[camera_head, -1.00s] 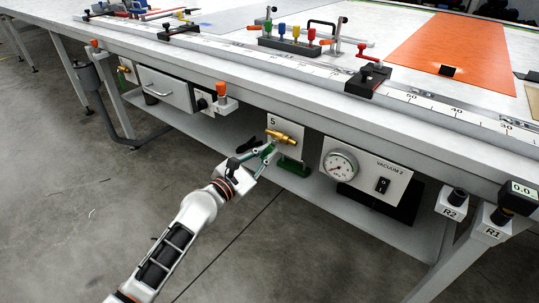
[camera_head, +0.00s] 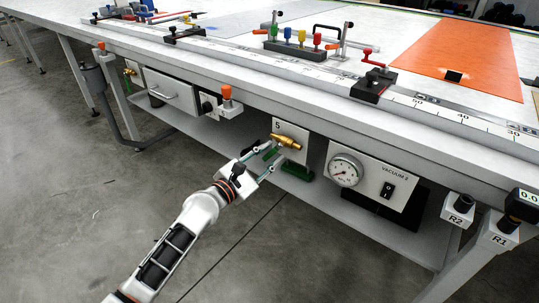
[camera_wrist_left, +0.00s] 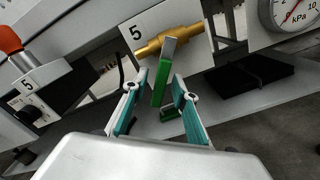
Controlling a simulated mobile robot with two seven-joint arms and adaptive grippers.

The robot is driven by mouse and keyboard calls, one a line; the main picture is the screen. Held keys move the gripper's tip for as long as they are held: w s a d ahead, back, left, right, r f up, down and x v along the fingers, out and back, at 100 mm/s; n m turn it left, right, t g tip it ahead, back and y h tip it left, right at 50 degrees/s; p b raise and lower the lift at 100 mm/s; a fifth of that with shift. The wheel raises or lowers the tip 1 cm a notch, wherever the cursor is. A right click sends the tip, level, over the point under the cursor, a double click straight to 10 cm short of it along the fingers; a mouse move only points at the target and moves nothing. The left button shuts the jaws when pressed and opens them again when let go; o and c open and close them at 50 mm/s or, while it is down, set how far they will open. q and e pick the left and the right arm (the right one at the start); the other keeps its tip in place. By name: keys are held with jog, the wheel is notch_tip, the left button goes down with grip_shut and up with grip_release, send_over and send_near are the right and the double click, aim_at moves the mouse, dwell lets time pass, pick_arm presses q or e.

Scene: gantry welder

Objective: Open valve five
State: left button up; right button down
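Valve five has a brass body (camera_head: 287,141) on a white plate marked 5 (camera_head: 302,134) under the table edge. In the left wrist view the brass body (camera_wrist_left: 172,43) lies across the plate, and its green lever (camera_wrist_left: 160,84) with a grey metal end points down toward me. My left gripper (camera_head: 276,151) is open just in front of the valve. In the left wrist view its fingers (camera_wrist_left: 159,80) stand on either side of the lever, with gaps visible; contact at the tips cannot be told. My right gripper is not in view.
A vacuum panel (camera_head: 372,178) with a gauge and switch is right of the valve. A drawer (camera_head: 170,93) and an orange-topped knob (camera_head: 226,92) are to the left. The table edge (camera_head: 330,118) overhangs the valve; a lower shelf (camera_head: 330,205) runs below.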

pick_arm(q)
jog(key=shift+s, duration=0.1)
jog(key=v, duration=1.2)
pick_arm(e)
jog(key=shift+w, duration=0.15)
